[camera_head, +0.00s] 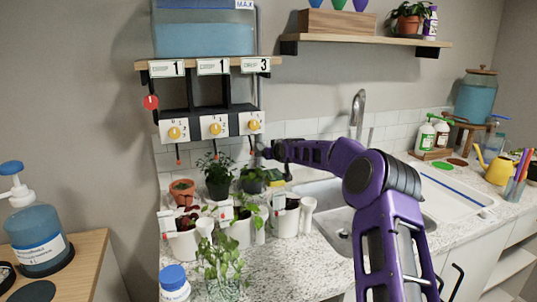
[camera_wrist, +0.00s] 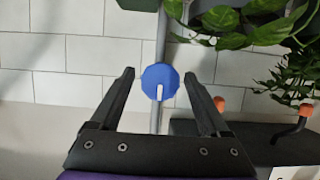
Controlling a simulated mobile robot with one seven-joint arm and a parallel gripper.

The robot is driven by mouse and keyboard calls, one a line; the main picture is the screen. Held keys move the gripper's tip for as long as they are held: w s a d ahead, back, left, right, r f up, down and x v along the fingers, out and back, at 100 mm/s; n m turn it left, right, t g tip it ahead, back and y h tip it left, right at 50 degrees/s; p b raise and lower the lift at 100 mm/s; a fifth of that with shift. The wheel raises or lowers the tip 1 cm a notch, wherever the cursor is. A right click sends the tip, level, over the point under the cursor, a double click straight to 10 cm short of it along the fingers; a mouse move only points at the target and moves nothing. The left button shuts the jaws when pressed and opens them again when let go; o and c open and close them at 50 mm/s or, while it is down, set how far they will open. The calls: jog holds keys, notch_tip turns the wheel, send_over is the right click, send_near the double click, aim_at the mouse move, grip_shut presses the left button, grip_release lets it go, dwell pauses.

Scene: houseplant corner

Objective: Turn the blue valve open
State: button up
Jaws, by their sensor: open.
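The blue valve (camera_wrist: 160,80) shows in the wrist view as a round blue knob on an upright grey pipe (camera_wrist: 161,45). A white mark on its face runs from the centre toward the bottom of the picture. My gripper (camera_wrist: 159,74) is open, with one black finger on each side of the valve in the picture. Clear gaps show between the knob and both fingers; I cannot tell how far in front of the knob the tips are. In the head view my gripper (camera_head: 264,152) is at the tiled wall, below the right dial, and the valve cannot be made out.
Trailing green leaves (camera_wrist: 250,30) and orange-tipped tubes (camera_wrist: 219,103) are close on the right in the wrist view. Several potted plants, including one in a white pot (camera_head: 240,230), crowd the counter below my arm. The sink (camera_head: 335,215) and faucet (camera_head: 358,108) are nearby.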

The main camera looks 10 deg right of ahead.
grip_shut()
dwell(0.4)
jog(key=shift+d+f+m+y+p, duration=0.15)
jog(key=shift+m+y+p, duration=0.15)
jog(key=shift+m+y, duration=0.65)
jog(key=m+y+b, duration=0.1)
jog(key=m+y, duration=0.1)
jog(key=m, duration=0.2)
jog(key=shift+b, duration=0.4)
jog(key=m+y, duration=0.2)
jog(key=m, duration=0.2)
jog(key=shift+d+t, duration=0.1)
jog(key=shift+t, duration=0.2)
jog(key=shift+m+t+y, duration=0.5)
jog(key=shift+m+y, duration=0.25)
jog(key=shift+m, duration=0.9)
